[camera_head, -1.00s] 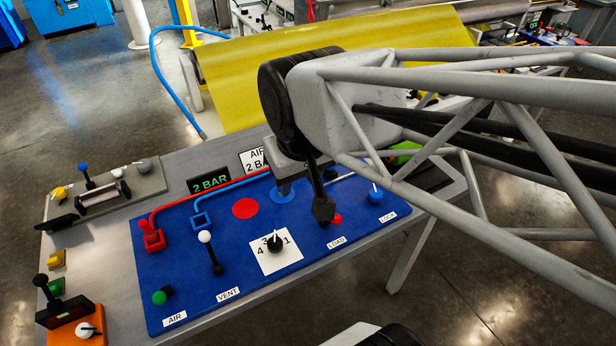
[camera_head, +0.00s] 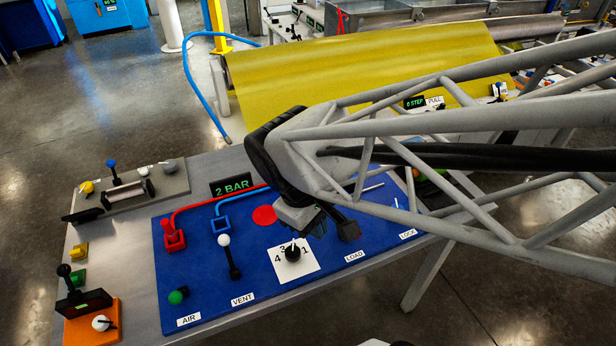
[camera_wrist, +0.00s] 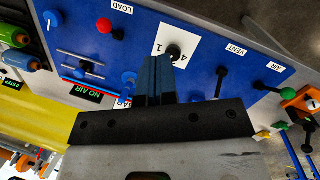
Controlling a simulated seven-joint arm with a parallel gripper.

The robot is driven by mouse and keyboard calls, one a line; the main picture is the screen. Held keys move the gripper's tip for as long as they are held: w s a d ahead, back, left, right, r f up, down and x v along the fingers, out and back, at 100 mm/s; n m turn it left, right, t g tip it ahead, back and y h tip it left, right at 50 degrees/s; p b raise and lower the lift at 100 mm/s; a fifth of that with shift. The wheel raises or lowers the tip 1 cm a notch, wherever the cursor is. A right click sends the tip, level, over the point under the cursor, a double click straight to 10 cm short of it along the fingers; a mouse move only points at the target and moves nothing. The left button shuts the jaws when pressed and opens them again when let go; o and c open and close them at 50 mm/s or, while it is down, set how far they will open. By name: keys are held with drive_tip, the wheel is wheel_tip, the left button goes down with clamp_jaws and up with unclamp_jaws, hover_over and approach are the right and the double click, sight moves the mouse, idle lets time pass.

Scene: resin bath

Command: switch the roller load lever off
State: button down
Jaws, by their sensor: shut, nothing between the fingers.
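The load lever, with a red knob (camera_wrist: 103,26), shows in the wrist view beside the LOAD label (camera_wrist: 118,6), on the blue panel (camera_wrist: 205,45). My gripper (camera_head: 318,226) hangs over the panel, just behind and right of the numbered dial (camera_head: 292,253). Its blue fingers (camera_wrist: 155,75) are shut and empty. In the wrist view they point towards the dial, and the red knob is up and left of them, apart from them.
The vent lever (camera_head: 229,256) with a white knob and the green air knob (camera_head: 177,296) stand left of the dial. A blue knob (camera_wrist: 50,18) lies beyond the load lever.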

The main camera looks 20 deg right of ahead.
drive_tip(key=s+a+f+n+t+h, duration=0.1)
drive_tip(key=s+f+n+t+h, duration=0.1)
drive_tip(key=f+n+h, duration=0.6)
drive_tip(key=s+a+f+n+t+h, duration=0.1)
drive_tip(key=f+n+t+h, duration=0.3)
drive_tip(key=n, duration=1.5)
drive_tip(key=shift+s+a+f+n+h, duration=0.35)
drive_tip(key=shift+s+f+h, duration=0.25)
drive_tip(key=shift+f+h, duration=2.2)
drive_tip(key=shift+f+y, duration=0.4)
drive_tip(key=shift+d, duration=0.15)
drive_tip(key=shift+w+a+r+x, duration=0.15)
drive_tip(key=shift+w+r+x, duration=0.2)
drive_tip(key=shift+x, duration=1.75)
drive_tip(key=shift+w+a+r+x, duration=0.15)
drive_tip(key=shift+w+x, duration=0.35)
drive_tip(key=shift+x, duration=1.55)
drive_tip(key=shift+w+a+r+x, duration=0.15)
drive_tip(key=shift+w+r+x, duration=0.2)
drive_tip(key=shift+x, duration=1.75)
drive_tip(key=shift+w+f, duration=0.1)
